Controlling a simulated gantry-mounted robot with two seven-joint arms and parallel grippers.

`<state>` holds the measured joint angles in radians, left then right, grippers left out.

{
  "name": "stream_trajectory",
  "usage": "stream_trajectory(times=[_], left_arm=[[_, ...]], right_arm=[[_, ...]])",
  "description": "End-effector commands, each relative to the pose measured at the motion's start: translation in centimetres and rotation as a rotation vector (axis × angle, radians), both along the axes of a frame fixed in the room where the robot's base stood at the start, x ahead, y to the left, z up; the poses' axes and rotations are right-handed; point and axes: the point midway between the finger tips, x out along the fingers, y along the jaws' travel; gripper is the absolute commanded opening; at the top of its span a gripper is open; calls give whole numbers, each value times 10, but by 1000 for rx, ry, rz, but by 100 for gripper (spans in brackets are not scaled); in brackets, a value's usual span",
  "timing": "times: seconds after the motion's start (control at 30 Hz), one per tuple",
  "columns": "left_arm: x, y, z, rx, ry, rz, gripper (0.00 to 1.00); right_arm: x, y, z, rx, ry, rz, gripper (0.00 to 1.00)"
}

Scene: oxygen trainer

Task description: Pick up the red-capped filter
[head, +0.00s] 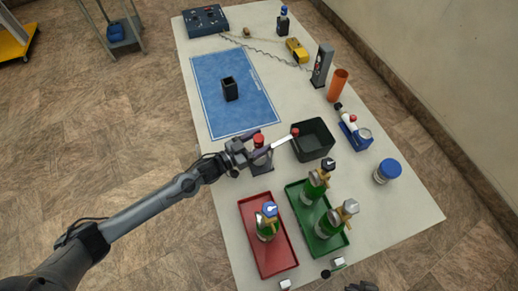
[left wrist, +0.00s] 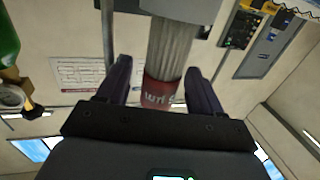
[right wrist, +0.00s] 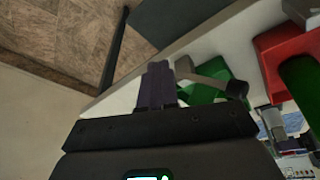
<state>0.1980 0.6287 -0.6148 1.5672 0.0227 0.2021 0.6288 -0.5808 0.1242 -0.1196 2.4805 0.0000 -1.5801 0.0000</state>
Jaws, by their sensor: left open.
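The red-capped filter (head: 259,140) stands upright at the left edge of the table, just below the blue mat. My left gripper (head: 258,145) is at its top, open, with a finger on either side. In the left wrist view the red cap (left wrist: 160,93) and a grey ribbed body (left wrist: 170,50) show between the spread fingers (left wrist: 160,90); a gap shows beside the right finger, and contact on the left is hard to tell. The filter's lower part is partly hidden in the head view. My right gripper (right wrist: 158,85) has its fingers together and appears empty, near the table's front edge.
A white stick-like piece (head: 283,142) with a red end lies beside the black bin (head: 328,151). The red tray (head: 279,269) and green tray (head: 338,245) hold green bottles. A blue-lidded jar (head: 388,170) is at right.

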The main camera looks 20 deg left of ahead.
Motion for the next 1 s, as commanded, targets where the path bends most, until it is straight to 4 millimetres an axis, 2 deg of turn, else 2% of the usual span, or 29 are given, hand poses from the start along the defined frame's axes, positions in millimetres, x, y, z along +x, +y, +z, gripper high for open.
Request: stream_trajectory(times=[0.2,0.63,1.0], left_arm=[[0,0,0,1,1,0,66],[0,0,0,1,1,0,0],[0,0,6,0,0,1,0]], right_arm=[[0,1,0,5,1,-4,0],[0,2,0,9,1,-5,0],[0,0,1,0,1,1,0]])
